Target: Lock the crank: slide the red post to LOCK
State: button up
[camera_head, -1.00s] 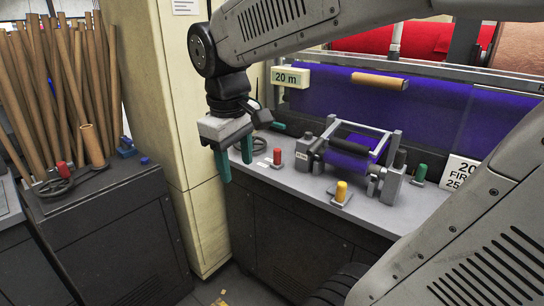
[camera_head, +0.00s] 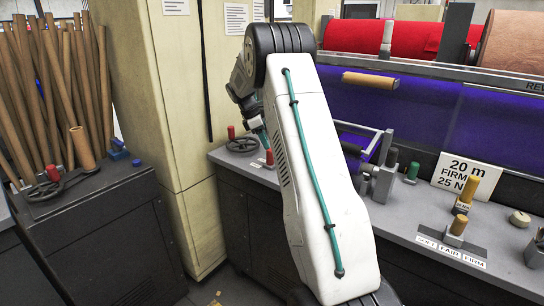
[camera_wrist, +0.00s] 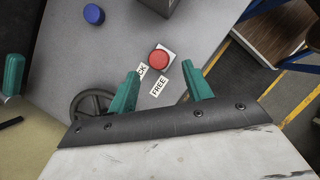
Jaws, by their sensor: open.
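The red post (camera_wrist: 159,58) stands on a small pale base and appears from above in the wrist view. It shows in the head view too (camera_head: 269,157), at the bench's left end. A FREE label (camera_wrist: 159,87) and a partly hidden label ending in CK (camera_wrist: 142,71) lie beside it, towards my gripper. I cannot tell which label the post is set at. My gripper (camera_wrist: 160,70) is open and empty, its teal fingers apart with the post in line between their tips, not gripped. In the head view my arm hides most of the gripper.
A crank wheel (camera_wrist: 90,104) lies beside the left finger, partly hidden; in the head view it has a red handle (camera_head: 231,132). A blue knob (camera_wrist: 94,14) stands beyond. Another wheel (camera_head: 55,187) is on the left cabinet.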

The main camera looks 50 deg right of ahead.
jog(key=x, duration=0.8)
jog(key=shift+d, duration=0.1)
jog(key=shift+c, duration=0.3)
